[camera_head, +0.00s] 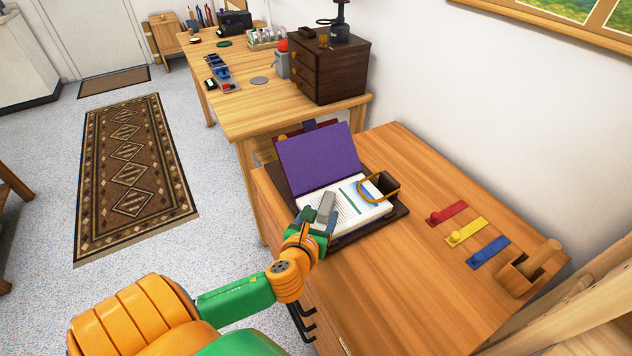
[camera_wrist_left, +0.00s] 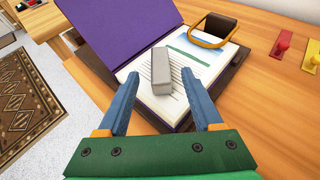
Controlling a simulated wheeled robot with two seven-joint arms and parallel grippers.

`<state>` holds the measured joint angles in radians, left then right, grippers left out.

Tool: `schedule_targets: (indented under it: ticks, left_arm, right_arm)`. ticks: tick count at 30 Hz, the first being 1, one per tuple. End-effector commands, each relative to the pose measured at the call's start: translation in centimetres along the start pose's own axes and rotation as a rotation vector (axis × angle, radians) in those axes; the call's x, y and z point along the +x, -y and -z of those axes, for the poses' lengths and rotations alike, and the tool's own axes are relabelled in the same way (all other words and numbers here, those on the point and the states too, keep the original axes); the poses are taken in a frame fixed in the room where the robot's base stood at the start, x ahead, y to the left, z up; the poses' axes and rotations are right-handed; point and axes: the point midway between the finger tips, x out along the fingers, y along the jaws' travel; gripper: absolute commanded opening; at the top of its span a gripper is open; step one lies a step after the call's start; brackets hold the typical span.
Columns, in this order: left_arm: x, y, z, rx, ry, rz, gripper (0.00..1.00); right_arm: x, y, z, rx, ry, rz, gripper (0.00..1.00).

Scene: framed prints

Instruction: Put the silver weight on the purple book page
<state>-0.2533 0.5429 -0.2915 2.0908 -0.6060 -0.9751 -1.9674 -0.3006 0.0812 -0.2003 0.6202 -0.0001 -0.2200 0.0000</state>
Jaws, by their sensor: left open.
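The purple book (camera_head: 320,158) lies open in a dark tray on the near wooden table, its purple cover raised at the back. Its white printed page (camera_head: 345,208) faces up. The silver weight (camera_head: 326,206) is a grey block on that page; it also shows in the left wrist view (camera_wrist_left: 161,71). My left gripper (camera_head: 317,220) is open at the near side of the page. In the left wrist view its blue fingers (camera_wrist_left: 162,92) are spread on either side of the weight's near end, apart from it. The right gripper is not in view.
An orange-brown loop (camera_head: 379,188) stands at the page's right side. Red (camera_head: 447,213), yellow (camera_head: 466,232) and blue (camera_head: 487,252) knobbed strips lie to the right, near a wooden holder (camera_head: 530,268). A drawer chest (camera_head: 327,68) stands on the table behind.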

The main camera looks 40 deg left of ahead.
Motion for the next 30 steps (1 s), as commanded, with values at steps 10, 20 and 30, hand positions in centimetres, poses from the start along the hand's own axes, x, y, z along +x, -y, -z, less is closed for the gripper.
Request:
schedule_targets:
  ticks: [10,20,30]
  left_arm:
    - [-4.0,0.0,0.0,-0.002,0.001,0.0,0.67]
    - [-4.0,0.0,0.0,-0.001,0.001,-0.001,0.67]
    - [-7.6,-0.3,7.4,-1.17,-0.321,-0.28,0.67]
  right_arm:
    - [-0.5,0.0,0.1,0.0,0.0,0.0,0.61]
    - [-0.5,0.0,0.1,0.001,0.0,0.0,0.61]
    - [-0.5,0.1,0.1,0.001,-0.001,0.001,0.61]
